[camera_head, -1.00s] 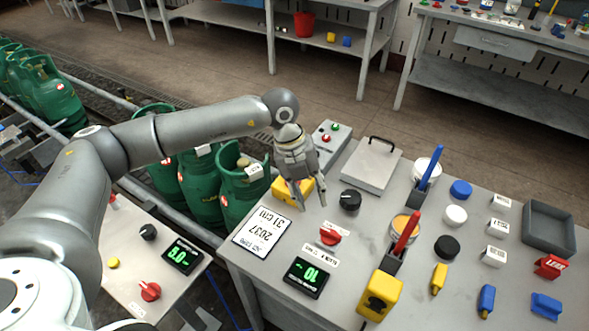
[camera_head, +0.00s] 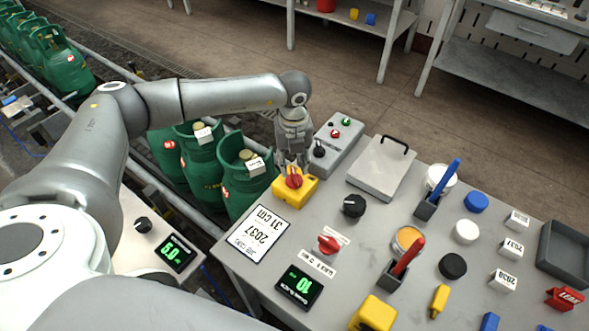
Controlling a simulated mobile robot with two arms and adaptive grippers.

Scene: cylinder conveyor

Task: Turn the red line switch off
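A red rotary switch knob (camera_head: 294,178) sits on a yellow box (camera_head: 282,190) at the back left edge of the grey table. My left gripper (camera_head: 292,165) points down right at this knob, its fingers apart just behind and above it. I cannot tell whether the fingers touch the knob. Another red knob (camera_head: 329,244) with a label sits nearer on the table. My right gripper is out of view.
A grey control box (camera_head: 338,143) with buttons stands behind the yellow box. A black knob (camera_head: 353,206) and a scale-like plate (camera_head: 382,169) are to the right. Green gas cylinders (camera_head: 240,178) stand close on the left. A display (camera_head: 299,287) is in front.

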